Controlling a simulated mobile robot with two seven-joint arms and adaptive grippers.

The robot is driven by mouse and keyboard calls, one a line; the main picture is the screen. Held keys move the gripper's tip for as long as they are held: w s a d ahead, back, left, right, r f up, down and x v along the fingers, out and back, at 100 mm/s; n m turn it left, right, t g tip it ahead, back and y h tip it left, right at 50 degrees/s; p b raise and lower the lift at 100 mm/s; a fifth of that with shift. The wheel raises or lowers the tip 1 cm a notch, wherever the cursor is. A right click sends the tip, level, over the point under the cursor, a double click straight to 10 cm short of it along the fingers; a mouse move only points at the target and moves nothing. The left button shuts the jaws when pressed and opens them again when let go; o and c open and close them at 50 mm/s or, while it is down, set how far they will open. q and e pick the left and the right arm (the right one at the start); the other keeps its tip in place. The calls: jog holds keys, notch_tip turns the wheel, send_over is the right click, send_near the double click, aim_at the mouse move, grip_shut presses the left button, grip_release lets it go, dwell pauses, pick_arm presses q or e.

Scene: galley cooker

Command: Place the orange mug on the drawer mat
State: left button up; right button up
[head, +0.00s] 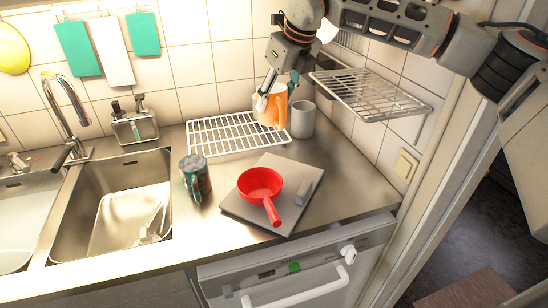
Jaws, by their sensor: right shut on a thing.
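The orange mug (273,108) is at the back of the counter, at the right end of the white wire rack. My right gripper (268,98) comes down from above and is shut on the mug. I cannot tell whether the mug touches the rack or hangs just above it. A grey square mat or board (243,210) lies on the counter in front, with a red pan (260,184) and a small grey cylindrical thing (303,193) on it. I cannot tell whether this is the drawer mat. My left gripper is out of view.
A grey-white mug (302,119) stands just right of the orange mug. The wire rack (215,136) is otherwise bare. A dark patterned mug (195,176) stands near the sink (75,215). A metal wall shelf (372,93) juts out at right. Counter right of the board is clear.

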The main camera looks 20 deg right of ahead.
notch_tip(320, 180, down, 16)
jog(key=shift+r+p, duration=0.1)
jog(key=shift+p, duration=0.4)
jog(key=o, duration=1.3)
jog(key=shift+s+d+r, duration=0.1)
jog(key=shift+r, duration=0.35)
jog(key=b+v, duration=0.1)
jog(key=v, duration=1)
